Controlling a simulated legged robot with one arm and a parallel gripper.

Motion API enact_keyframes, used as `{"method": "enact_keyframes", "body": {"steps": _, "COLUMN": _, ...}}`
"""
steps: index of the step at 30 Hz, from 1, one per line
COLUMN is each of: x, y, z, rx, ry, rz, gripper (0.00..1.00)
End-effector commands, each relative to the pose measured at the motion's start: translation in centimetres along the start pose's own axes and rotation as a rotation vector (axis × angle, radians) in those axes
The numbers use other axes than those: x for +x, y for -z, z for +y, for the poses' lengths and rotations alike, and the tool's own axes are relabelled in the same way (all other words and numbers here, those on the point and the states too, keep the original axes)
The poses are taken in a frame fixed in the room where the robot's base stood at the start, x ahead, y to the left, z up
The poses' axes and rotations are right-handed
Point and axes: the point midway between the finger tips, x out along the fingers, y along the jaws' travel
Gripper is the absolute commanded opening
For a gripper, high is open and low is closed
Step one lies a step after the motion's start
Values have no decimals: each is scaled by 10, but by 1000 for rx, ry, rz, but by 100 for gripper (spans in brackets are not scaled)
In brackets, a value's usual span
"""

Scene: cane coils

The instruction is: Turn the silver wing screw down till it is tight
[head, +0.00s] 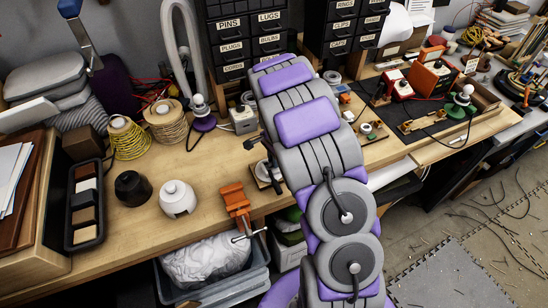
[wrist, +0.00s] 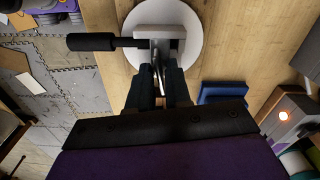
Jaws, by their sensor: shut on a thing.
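My gripper (wrist: 160,76) is at the middle of the wrist view, its two dark fingers close together. Between the fingertips is a narrow silver piece, which I take to be the wing screw (wrist: 157,72); the fingers hide most of it. Just beyond it is a grey metal block (wrist: 170,33) with a black handle (wrist: 90,42) sticking out to the left. The block sits over a round white disc (wrist: 190,60) on the wooden bench. In the head view my arm hides the screw. A small wooden board (head: 265,183) shows beside the arm there.
In the head view an orange vise (head: 236,198), a white pot (head: 177,198) and a black pot (head: 132,188) stand left of my arm.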

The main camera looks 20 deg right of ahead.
Motion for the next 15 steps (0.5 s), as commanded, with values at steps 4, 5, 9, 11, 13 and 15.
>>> {"method": "enact_keyframes", "body": {"steps": 4, "x": -1, "y": 0, "z": 0, "rx": 94, "ry": 0, "rz": 1, "gripper": 0}}
{"method": "enact_keyframes", "body": {"steps": 5, "x": -1, "y": 0, "z": 0, "rx": 108, "ry": 0, "rz": 2, "gripper": 0}}
{"method": "enact_keyframes", "body": {"steps": 9, "x": -2, "y": 0, "z": 0, "rx": 231, "ry": 0, "rz": 1, "gripper": 0}}
{"method": "enact_keyframes", "body": {"steps": 11, "x": -2, "y": 0, "z": 0, "rx": 275, "ry": 0, "rz": 1, "gripper": 0}}
{"method": "enact_keyframes", "body": {"steps": 13, "x": -2, "y": 0, "z": 0, "rx": 309, "ry": 1, "rz": 0, "gripper": 0}}
{"method": "enact_keyframes", "body": {"steps": 15, "x": -2, "y": 0, "z": 0, "rx": 355, "ry": 0, "rz": 1, "gripper": 0}}
